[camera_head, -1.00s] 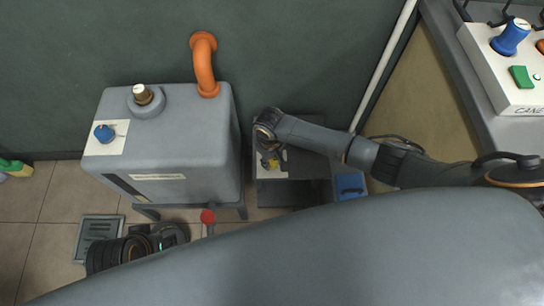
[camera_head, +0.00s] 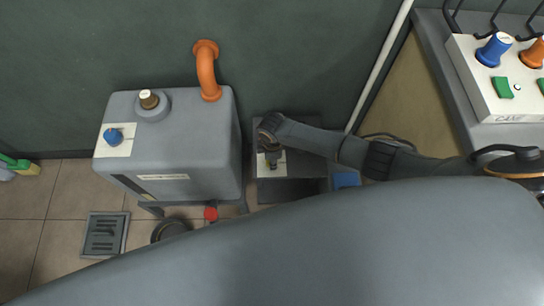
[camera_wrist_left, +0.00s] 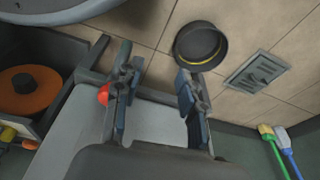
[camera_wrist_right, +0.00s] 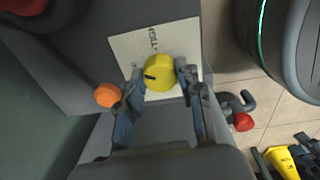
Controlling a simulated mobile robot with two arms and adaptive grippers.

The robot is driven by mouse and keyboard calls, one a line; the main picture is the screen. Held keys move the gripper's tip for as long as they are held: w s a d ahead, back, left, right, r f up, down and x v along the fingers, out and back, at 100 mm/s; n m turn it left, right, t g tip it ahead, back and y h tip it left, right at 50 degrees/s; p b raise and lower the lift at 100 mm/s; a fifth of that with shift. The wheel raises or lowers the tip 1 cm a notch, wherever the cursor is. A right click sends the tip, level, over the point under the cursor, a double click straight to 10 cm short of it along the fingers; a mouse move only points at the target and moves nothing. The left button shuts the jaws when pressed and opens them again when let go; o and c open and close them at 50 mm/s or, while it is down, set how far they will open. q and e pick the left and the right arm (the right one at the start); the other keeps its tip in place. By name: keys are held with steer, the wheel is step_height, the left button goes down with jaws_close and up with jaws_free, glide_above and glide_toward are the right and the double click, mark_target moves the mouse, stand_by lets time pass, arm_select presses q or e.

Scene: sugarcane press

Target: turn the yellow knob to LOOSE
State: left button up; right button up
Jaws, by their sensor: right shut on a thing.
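The yellow knob (camera_wrist_right: 160,72) is round, with a dark mark on its left side in the right wrist view. It sits on a white label plate (camera_wrist_right: 133,45) where part of the word "TIGHT" is legible; no LOOSE marking can be read. My right gripper (camera_wrist_right: 160,75) is shut on the knob, one finger on each side. In the head view my right gripper (camera_head: 270,162) points down at the low grey unit and hides most of the knob. My left gripper (camera_wrist_left: 157,82) is open and empty in the left wrist view, with its fingers wide apart.
A grey tank (camera_head: 185,135) with an orange pipe (camera_head: 206,70) and a blue knob (camera_head: 114,137) stands left of the low unit. An orange knob (camera_wrist_right: 108,95) is close beside my right gripper. A control panel (camera_head: 500,90) is at upper right. A black bowl (camera_wrist_left: 201,47) is on the floor.

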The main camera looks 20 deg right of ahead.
steer(key=n, duration=0.3)
steer(key=shift+n, duration=0.3)
arm_select(q)
steer(key=shift+s+f, duration=0.25)
steer(key=shift+f, duration=0.2)
arm_select(e)
steer(key=shift+n, duration=1.1)
arm_select(q)
steer(key=shift+w+r, duration=0.15)
arm_select(e)
steer(key=o, duration=1.1)
steer(key=shift+c, duration=0.2)
steer(key=shift+o, duration=0.6)
